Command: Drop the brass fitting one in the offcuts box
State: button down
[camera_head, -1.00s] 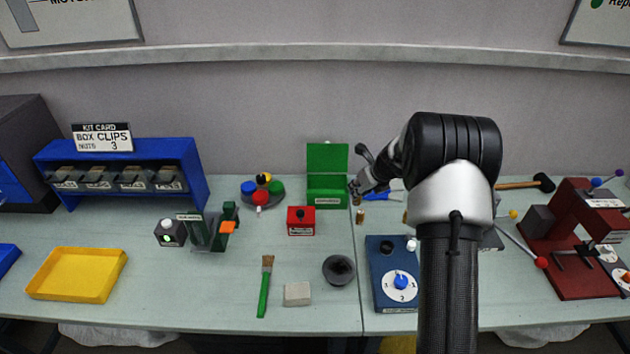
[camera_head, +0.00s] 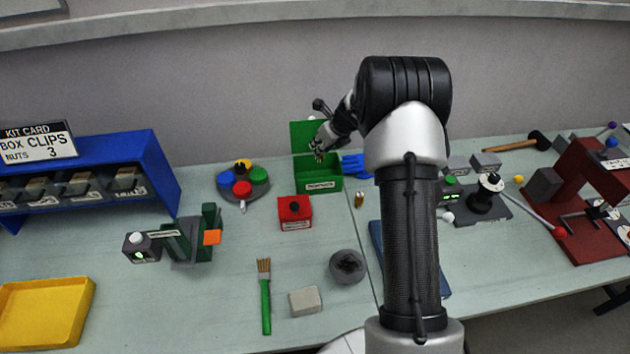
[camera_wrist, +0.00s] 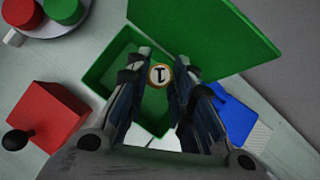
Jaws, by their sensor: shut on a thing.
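My gripper (camera_head: 319,154) is shut on a round brass fitting (camera_wrist: 159,75), whose end face shows a dark "1" in the wrist view. The gripper is over the opening of a green box (camera_head: 319,183) with its lid (camera_head: 303,136) raised at the back. In the wrist view the green box (camera_wrist: 97,75) lies below the fingers, and the fitting appears above its inside. The label on the box front is too small to read surely. A second small brass piece (camera_head: 360,199) stands on the bench to the right of the box.
A red box (camera_head: 295,213) with a black knob stands in front of the green box. A blue item (camera_head: 356,166) lies just right of it. A round tray with coloured discs (camera_head: 242,180) is to the left. The bench in front of the brush (camera_head: 265,300) is clear.

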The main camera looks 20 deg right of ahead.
jog(key=shift+w+f+b, duration=0.1)
jog(key=shift+f+b, duration=1)
jog(key=shift+f, duration=0.25)
jog(key=shift+r, duration=0.1)
jog(key=c, duration=1.3)
grip_release()
jog(key=v, duration=1.2)
